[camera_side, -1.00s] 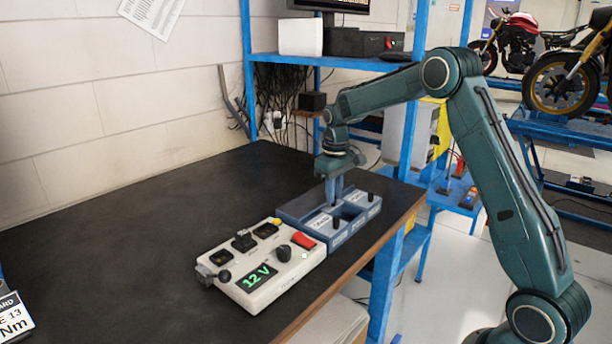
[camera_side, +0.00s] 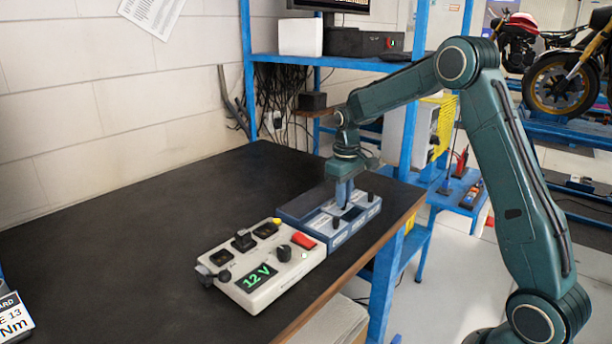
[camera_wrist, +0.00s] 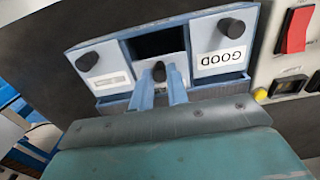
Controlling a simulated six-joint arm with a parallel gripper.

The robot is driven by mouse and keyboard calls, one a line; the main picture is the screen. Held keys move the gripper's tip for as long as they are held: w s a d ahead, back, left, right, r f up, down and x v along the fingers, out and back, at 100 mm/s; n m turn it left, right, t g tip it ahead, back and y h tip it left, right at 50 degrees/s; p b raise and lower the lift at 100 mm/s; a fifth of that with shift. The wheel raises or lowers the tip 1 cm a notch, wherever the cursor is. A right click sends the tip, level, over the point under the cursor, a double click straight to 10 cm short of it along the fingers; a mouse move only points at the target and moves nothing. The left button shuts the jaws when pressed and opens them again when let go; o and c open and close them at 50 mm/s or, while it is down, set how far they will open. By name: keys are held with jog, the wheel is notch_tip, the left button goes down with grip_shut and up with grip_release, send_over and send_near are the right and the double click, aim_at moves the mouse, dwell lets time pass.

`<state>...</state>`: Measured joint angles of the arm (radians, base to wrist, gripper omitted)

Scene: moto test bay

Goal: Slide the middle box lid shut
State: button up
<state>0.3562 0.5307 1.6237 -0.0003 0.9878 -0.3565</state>
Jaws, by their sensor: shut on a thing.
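The blue-grey box unit (camera_side: 338,238) stands near the right edge of the bench and has three compartments side by side. It also shows in the wrist view (camera_wrist: 190,22). The middle lid (camera_wrist: 149,98) is partly open: a dark gap (camera_wrist: 160,43) shows at the end away from my gripper. My gripper (camera_wrist: 160,78) is shut on the middle lid's black knob (camera_wrist: 158,72), with a blue finger on each side. In the side view my gripper (camera_side: 343,204) points down over the middle compartment, and its fingers hide the knob.
A white power unit (camera_side: 262,265) reading 12 V stands beside the box, with a red switch (camera_side: 303,241).

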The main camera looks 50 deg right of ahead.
jog(key=shift+s, duration=1.8)
jog(key=o, duration=0.7)
jog(key=shift+c, duration=0.2)
jog(key=shift+r, duration=0.15)
notch_tip(320, 180, up, 7)
